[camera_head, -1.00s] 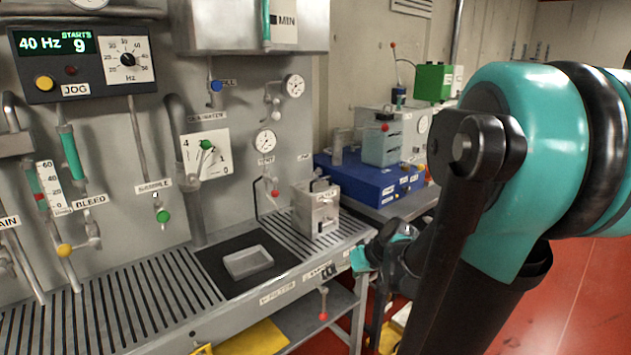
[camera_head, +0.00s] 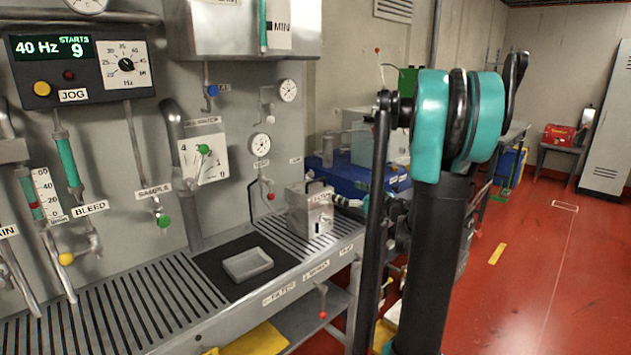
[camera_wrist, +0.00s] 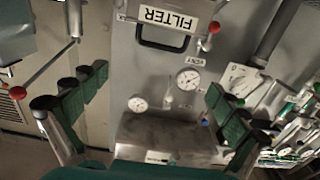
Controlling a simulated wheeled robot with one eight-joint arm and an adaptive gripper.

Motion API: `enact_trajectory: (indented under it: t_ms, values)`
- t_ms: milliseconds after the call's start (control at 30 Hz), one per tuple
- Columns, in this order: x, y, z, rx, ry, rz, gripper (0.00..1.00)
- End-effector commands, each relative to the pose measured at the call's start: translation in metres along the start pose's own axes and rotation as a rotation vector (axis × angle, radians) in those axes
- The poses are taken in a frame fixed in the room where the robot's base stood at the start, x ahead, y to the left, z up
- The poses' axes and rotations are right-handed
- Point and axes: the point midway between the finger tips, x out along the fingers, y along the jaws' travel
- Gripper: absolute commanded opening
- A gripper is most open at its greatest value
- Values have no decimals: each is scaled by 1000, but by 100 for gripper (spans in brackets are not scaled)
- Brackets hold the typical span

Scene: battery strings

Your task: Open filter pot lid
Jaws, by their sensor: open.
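In the head view, my gripper (camera_head: 350,204) is just right of the pot, partly hidden by my arm. I cannot tell whether it touches the pot.
Gauges (camera_head: 261,143) and a red-knobbed valve (camera_head: 270,196) are on the panel behind. A blue case (camera_head: 345,178) stands behind the gripper. Red floor is clear at the right.

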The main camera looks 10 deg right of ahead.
Motion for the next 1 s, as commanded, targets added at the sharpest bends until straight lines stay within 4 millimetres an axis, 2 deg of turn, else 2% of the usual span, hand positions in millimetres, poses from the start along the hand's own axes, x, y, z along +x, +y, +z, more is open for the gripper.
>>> enact_trajectory:
  t_ms: [33,300,600,800,1000]
  values:
    - [12,-2,0,0,0,-5,98]
    - [65,-1,0,1,-1,-5,98]
    - [117,-2,0,1,-1,-3,98]
    - [133,-1,0,1,-1,-2,98]
    - [135,-1,0,1,-1,-1,98]
